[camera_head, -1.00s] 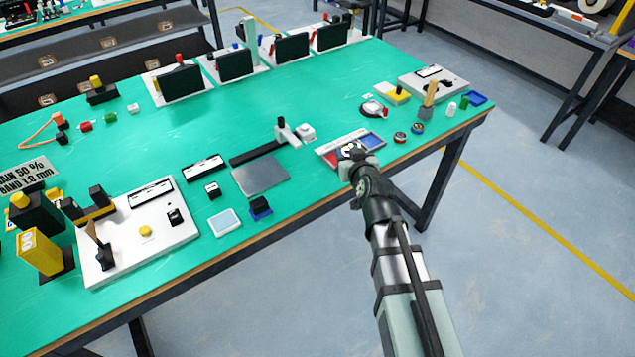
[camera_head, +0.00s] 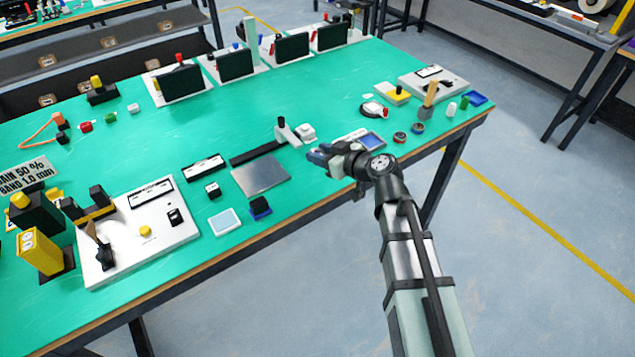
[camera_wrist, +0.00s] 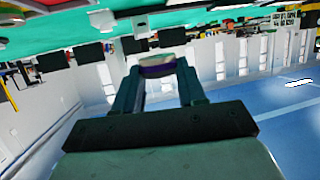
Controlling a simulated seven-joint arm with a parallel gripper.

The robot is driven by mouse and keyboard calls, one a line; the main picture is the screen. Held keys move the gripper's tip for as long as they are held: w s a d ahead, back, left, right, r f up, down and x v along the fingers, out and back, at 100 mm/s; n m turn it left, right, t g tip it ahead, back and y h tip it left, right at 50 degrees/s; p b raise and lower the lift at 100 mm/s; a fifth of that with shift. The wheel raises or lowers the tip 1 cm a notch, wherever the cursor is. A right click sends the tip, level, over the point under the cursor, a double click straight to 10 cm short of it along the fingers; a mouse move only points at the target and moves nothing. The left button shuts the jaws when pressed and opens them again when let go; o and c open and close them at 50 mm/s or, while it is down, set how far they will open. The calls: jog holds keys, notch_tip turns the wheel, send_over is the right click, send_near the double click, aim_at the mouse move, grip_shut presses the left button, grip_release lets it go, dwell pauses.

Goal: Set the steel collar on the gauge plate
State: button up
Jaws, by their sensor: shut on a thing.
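My gripper (camera_head: 320,153) is over the bench's front part in the head view, just right of the grey gauge plate (camera_head: 262,177), and points left toward it. In the wrist view my gripper (camera_wrist: 157,70) is shut on the steel collar (camera_wrist: 157,61), a short pale ring with a dark purplish lower band between the fingertips. In the head view the collar cannot be made out clearly at the fingertips. The gauge plate is a flat, bare square on the green bench, apart from the gripper.
A black bar with a grey-white post (camera_head: 287,132) stands behind the plate. A tray with a blue compartment (camera_head: 371,139) is partly hidden by my gripper. A dark blue block (camera_head: 260,207) and a white-framed pad (camera_head: 224,222) lie in front of the plate.

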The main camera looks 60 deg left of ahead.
aim_at(321, 185)
jog(key=shift+f, duration=0.1)
jog(key=shift+f, duration=4.7)
jog(key=shift+f, duration=0.1)
jog(key=o, duration=1.1)
jog(key=shift+f, duration=0.1)
jog(key=v, duration=1.3)
jog(key=shift+w+d, duration=0.2)
jog(key=shift+d, duration=0.15)
